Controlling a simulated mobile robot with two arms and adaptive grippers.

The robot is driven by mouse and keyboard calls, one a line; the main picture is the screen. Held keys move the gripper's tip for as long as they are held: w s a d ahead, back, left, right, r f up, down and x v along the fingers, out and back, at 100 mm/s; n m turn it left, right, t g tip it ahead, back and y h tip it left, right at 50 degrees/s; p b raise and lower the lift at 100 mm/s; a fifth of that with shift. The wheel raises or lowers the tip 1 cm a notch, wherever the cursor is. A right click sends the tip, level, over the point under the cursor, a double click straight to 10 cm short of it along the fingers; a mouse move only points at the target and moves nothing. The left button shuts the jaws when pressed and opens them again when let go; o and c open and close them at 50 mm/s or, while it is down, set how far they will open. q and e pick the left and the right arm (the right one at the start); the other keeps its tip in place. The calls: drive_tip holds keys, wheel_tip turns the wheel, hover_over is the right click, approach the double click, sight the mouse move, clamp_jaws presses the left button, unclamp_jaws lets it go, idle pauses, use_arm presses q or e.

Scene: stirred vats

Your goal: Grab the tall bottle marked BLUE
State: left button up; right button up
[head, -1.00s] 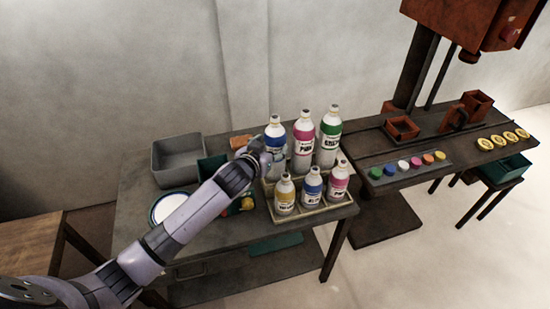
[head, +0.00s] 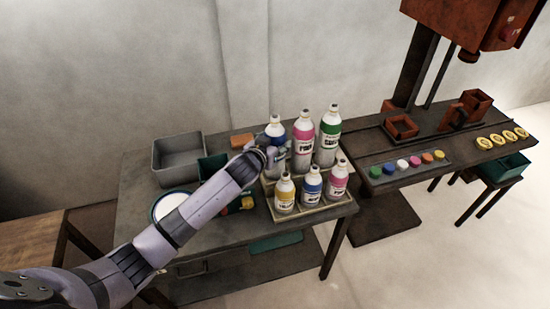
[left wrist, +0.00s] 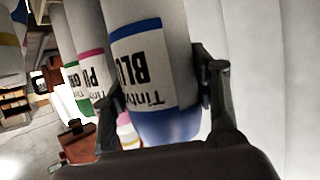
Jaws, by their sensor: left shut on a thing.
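The tall bottle marked BLUE (head: 276,130) stands at the left of the back row in the bottle rack (head: 312,210). My left gripper (head: 268,153) reaches it from the front left and hides part of its body. In the left wrist view the tall BLUE bottle (left wrist: 150,75) appears upside down, with its label readable, between the two fingers of my left gripper (left wrist: 160,105). The gripper is shut on it. My right gripper is not in view.
A tall pink bottle (head: 303,138) and a tall green one (head: 329,135) stand close to the right. Short yellow (head: 285,193), blue (head: 312,185) and pink (head: 338,180) bottles fill the front row. A grey bin (head: 180,155) stands at the table's back left.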

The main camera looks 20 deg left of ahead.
use_arm(q)
clamp_jaws()
drive_tip(key=shift+r, duration=0.1)
idle(0.3)
